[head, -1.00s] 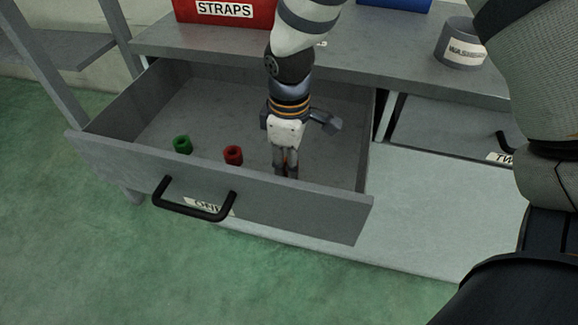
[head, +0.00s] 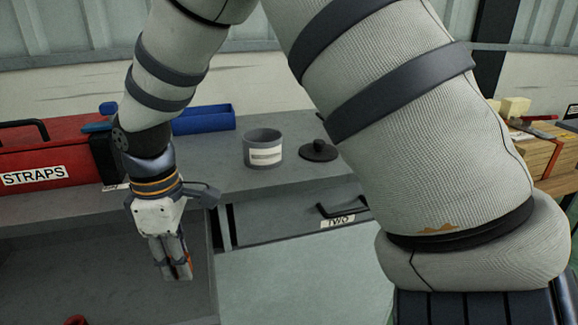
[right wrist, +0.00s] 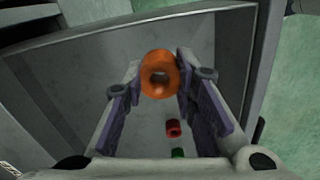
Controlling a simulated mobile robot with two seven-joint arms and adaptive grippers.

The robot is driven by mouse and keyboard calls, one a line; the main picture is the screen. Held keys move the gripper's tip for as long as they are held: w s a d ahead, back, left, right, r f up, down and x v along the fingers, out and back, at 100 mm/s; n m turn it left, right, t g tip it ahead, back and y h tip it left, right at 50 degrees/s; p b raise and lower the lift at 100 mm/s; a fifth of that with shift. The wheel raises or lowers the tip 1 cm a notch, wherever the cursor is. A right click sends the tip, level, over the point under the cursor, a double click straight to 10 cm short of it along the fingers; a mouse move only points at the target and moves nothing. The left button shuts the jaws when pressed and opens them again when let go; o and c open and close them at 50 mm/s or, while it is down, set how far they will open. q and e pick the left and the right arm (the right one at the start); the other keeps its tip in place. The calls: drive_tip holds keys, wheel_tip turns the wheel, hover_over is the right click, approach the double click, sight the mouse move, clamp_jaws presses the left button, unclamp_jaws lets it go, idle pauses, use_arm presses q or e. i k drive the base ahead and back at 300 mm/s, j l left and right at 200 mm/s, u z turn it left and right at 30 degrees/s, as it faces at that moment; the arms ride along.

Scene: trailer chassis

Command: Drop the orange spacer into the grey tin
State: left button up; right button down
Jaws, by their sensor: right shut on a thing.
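My right gripper (head: 176,272) points down over the open drawer and is shut on the orange spacer. In the right wrist view the orange spacer (right wrist: 160,74) sits between the fingertips with its hole facing the camera; in the head view only a sliver of orange shows at the fingers. The grey tin (head: 262,136) stands upright and open on the bench top, to the right of and beyond my right gripper. Its pale label is too small to read. My left gripper is not in view.
A dark knobbed lid (head: 318,151) lies right of the tin. A red STRAPS box (head: 50,150) and a blue tray (head: 205,119) stand left. A red spacer (right wrist: 173,128) and a green spacer (right wrist: 178,153) lie in the open drawer (right wrist: 235,100). Drawer TWO (head: 290,209) is closed.

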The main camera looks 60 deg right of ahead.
sight(271, 159)
drive_tip(key=i+z, duration=0.1)
drive_tip(key=z, duration=1.65)
